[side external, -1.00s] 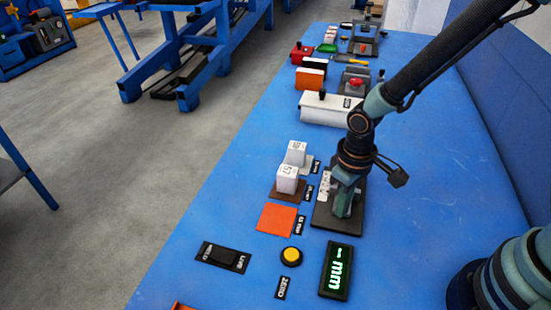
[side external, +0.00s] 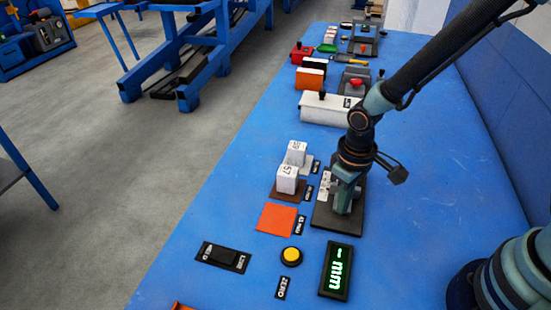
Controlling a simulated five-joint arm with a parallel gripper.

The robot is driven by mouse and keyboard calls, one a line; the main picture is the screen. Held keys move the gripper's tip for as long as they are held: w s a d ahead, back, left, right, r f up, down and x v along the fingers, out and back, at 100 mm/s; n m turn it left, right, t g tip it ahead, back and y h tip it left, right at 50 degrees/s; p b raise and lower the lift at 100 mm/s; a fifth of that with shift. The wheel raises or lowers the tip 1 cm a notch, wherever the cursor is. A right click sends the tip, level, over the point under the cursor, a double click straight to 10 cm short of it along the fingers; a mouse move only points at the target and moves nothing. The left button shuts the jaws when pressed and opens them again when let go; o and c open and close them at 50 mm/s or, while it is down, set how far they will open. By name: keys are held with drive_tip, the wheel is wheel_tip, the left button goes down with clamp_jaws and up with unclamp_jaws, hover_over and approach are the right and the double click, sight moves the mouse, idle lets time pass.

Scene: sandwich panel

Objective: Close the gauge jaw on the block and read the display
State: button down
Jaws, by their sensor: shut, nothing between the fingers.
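The gauge base (side external: 325,218) is a dark plate with a pale piece (side external: 323,186) on it, partly hidden behind my gripper; I cannot tell whether this is a jaw or a block. My gripper (side external: 342,208) is shut and empty, low over the base and pointing down. Whether it touches the jaw is hidden. The display (side external: 336,270) glows green with a short bar and "mm". Two white numbered blocks stand upright left of the gauge: the nearer (side external: 287,180) on a brown pad, the farther (side external: 296,153) on a grey pad. The orange pad (side external: 276,219) is bare.
A yellow button (side external: 291,256) with a ZERO label (side external: 282,288) and a black HOLD/LIVE switch (side external: 222,257) lie in front. A long white box with a black knob (side external: 330,109) and several other fixtures stand behind. Blue table (side external: 440,220) is clear to the right.

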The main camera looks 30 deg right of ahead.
drive_tip(key=shift+w+d, duration=0.25)
drive_tip(key=shift+d, duration=0.05)
idle(0.7)
drive_tip(key=shift+s+a, duration=0.45)
idle(2.1)
drive_tip(key=shift+r, duration=0.1)
drive_tip(key=shift+r, duration=2.9)
drive_tip(key=s+d+r+m+t, duration=0.2)
drive_tip(key=d+r+t, duration=0.3)
drive_tip(key=d+r, duration=0.7)
wheel_tip(320, 180, up, 4)
drive_tip(key=shift+s+r+m+t, duration=0.1)
drive_tip(key=shift+s+m+t, duration=0.15)
drive_tip(key=shift+m, duration=0.25)
drive_tip(key=shift+d, duration=0.1)
